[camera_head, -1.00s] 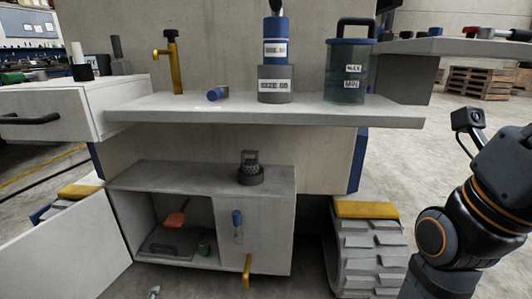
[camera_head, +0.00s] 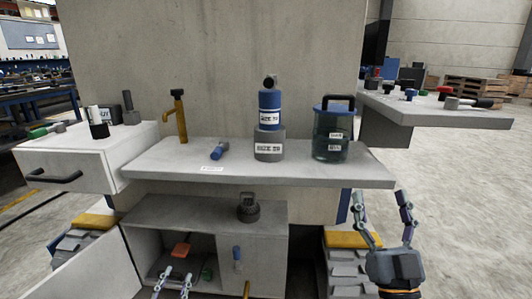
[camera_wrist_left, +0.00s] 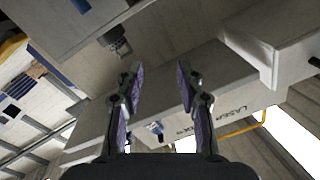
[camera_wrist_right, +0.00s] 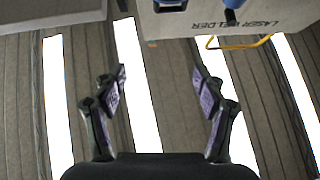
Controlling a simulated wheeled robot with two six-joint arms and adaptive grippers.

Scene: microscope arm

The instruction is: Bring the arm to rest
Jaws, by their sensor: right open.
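My left gripper (camera_head: 178,277) is at the bottom of the head view, in front of the open lower cabinet, fingers apart and empty. In the left wrist view its two fingers (camera_wrist_left: 160,72) stand apart with nothing between them. My right gripper (camera_head: 387,214) points up near the right end of the shelf, open and empty; it also shows open in the right wrist view (camera_wrist_right: 160,75). A blue and grey cylindrical stack (camera_head: 269,125) with labels stands on the shelf. A yellow-brown post (camera_head: 180,117) with a side knob stands left of it. I cannot tell which part is the arm.
The grey shelf (camera_head: 365,178) also bears a dark blue-lidded canister (camera_head: 331,148) and a small blue cylinder (camera_head: 219,150). The cabinet (camera_head: 214,214) below has an orange item inside and a dark knurled piece (camera_head: 248,207) on top. A drawer unit (camera_head: 62,165) is at left.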

